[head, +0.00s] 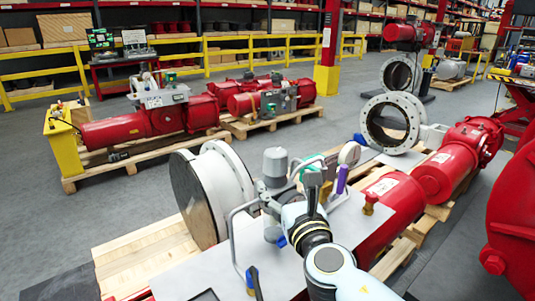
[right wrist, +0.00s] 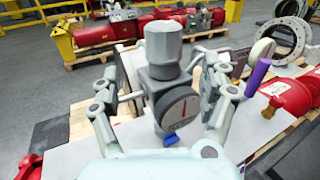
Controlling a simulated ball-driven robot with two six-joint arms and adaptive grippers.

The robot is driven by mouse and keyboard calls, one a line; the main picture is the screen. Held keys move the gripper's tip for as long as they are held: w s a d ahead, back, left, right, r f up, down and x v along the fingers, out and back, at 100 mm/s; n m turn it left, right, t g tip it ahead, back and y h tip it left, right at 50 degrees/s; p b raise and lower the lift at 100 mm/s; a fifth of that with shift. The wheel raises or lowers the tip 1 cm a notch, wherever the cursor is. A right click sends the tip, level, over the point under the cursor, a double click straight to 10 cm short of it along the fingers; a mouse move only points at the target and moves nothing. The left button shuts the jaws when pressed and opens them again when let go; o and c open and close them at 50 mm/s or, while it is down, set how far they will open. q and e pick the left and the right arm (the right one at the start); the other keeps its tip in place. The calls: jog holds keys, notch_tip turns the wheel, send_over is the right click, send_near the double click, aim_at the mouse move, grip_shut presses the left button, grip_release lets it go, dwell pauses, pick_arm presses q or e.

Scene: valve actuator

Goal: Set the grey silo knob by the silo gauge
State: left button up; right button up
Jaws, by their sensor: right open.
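The grey silo knob (head: 275,160) is a faceted cylinder standing upright on a dark grey body. In the right wrist view, the knob (right wrist: 163,42) is at the upper middle, above a round gauge (right wrist: 178,107) with a pale face and a red needle close to upright. My right gripper (head: 291,184) is open, its fingers spread on either side of the knob's body. In the right wrist view, the right gripper (right wrist: 165,70) shows a gap between its fingers and the knob. My left gripper is out of view.
A large flanged ring (head: 228,182) lies behind to the left.

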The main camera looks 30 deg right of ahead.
aim_at(279, 167)
jog(key=shift+w+d+r, duration=0.25)
jog(key=shift+w+d, duration=0.6)
jog(key=shift+w, duration=0.15)
jog(key=x, duration=0.1)
jog(key=p+x, duration=0.1)
jog(key=x, duration=0.1)
jog(key=shift+w+a, duration=0.15)
jog(key=shift+w, duration=0.25)
jog(key=x, duration=0.3)
jog(key=shift+w+d+f, duration=0.15)
jog(key=shift+w+d, duration=0.2)
jog(key=shift+w, duration=0.35)
jog(key=shift+c, duration=0.3)
jog(key=c, duration=1.1)
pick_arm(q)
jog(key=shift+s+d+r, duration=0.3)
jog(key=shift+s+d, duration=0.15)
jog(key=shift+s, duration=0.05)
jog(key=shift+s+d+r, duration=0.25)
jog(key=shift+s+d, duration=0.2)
